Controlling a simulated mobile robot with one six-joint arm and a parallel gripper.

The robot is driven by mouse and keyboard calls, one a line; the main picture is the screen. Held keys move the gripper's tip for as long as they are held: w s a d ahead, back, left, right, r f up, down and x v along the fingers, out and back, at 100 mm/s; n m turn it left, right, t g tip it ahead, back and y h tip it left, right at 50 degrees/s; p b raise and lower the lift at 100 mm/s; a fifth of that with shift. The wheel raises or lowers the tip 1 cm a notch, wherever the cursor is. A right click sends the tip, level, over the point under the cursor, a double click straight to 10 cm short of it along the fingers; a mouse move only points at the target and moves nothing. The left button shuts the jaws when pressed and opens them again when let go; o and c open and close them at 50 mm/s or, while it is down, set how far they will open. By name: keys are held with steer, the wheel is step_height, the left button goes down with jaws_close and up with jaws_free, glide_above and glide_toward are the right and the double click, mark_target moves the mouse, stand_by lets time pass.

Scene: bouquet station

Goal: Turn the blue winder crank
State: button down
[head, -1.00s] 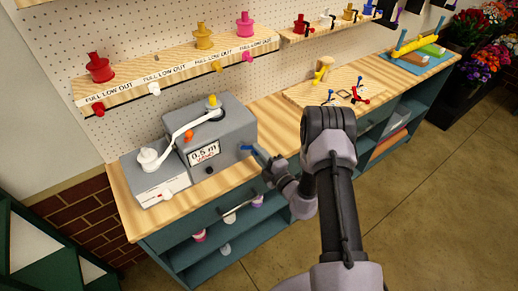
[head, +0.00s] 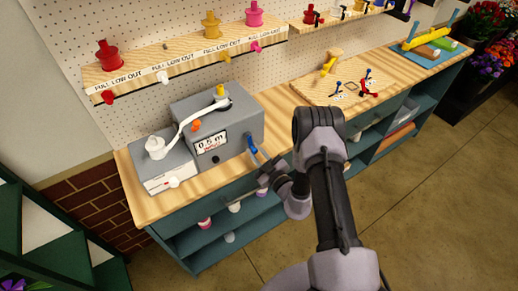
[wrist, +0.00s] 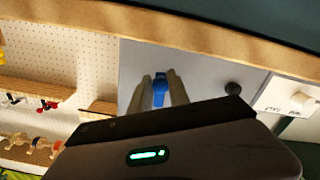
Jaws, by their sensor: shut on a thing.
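The grey winder (head: 222,125) stands on the wooden bench top, with a white display reading about 0.5 m on its front. My gripper (head: 266,168) is at the crank's outer end, just off the front of the bench. In the wrist view, the blue crank (wrist: 160,88) shows between the two fingers of my gripper (wrist: 160,80), which are shut on it. The fingers and my arm hide part of the crank's end.
A white spool (head: 157,147) sits on the grey box left of the winder. A shelf (head: 185,67) with coloured spools hangs behind. A wooden board (head: 320,90) with small tools lies to the right. Open floor (head: 430,190) lies in front.

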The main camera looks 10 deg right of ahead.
steer(key=m, duration=0.1)
steer(key=a+m, duration=0.1)
steer(key=m, duration=0.1)
steer(key=shift+s+a+r, duration=0.1)
steer(key=shift+s+a, duration=0.1)
steer(key=shift+a, duration=0.1)
steer(key=shift+s+a+r+m+p, duration=0.15)
steer(key=shift+a+m+p, duration=0.1)
steer(key=shift+m, duration=0.45)
steer(key=shift+w+a+r+m+p, duration=0.1)
steer(key=shift+a+m+p, duration=0.1)
steer(key=shift+m, duration=0.5)
steer(key=c, duration=1.3)
jaws_free()
steer(key=shift+s, duration=0.1)
steer(key=shift+o, duration=0.2)
